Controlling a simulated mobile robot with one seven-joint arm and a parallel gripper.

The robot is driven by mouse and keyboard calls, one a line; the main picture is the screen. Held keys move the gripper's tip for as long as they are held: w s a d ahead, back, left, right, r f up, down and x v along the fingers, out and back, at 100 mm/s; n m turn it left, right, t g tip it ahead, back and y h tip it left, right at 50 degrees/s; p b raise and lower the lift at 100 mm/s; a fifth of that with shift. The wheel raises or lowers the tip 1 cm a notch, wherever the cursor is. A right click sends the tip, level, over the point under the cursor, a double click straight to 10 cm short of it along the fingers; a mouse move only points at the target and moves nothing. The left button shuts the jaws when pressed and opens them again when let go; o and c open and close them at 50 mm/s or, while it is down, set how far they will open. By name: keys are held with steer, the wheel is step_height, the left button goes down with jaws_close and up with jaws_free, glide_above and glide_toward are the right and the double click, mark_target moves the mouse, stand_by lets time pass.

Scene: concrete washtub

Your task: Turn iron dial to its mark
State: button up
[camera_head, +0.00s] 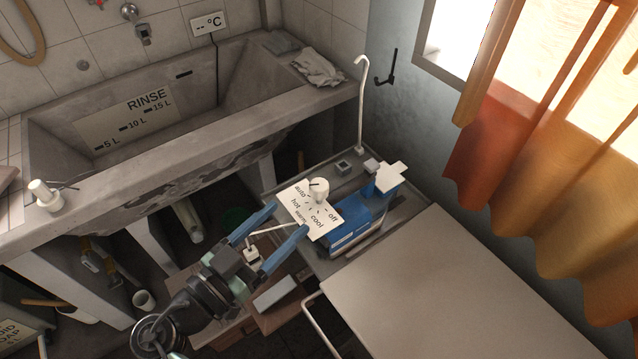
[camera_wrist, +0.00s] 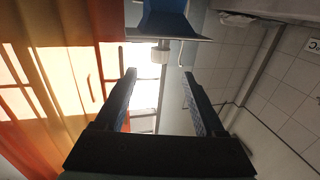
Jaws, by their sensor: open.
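The blue iron (camera_head: 352,226) stands on a grey board at the centre right. A white plate (camera_head: 298,203) on it bears the words auto, hot, warm, cool and off around a white dial (camera_head: 319,187). A short dark line shows on the dial's upper left, but its exact setting is too small to tell. My gripper (camera_head: 290,217) is open and empty, its blue fingers pointing at the plate from the lower left. In the wrist view, the dial (camera_wrist: 160,56) shows beyond and between the fingertips (camera_wrist: 159,73), apart from them, with the iron (camera_wrist: 165,18) behind it.
The concrete washtub (camera_head: 190,120) runs along the back left. A pale board (camera_head: 455,290) fills the lower right. A thin white post (camera_head: 360,105) rises behind the iron. An orange curtain (camera_head: 545,170) hangs at the right.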

mark_target(313, 194)
steer(key=p+x, duration=0.1)
steer(key=x, duration=0.9)
jaws_close()
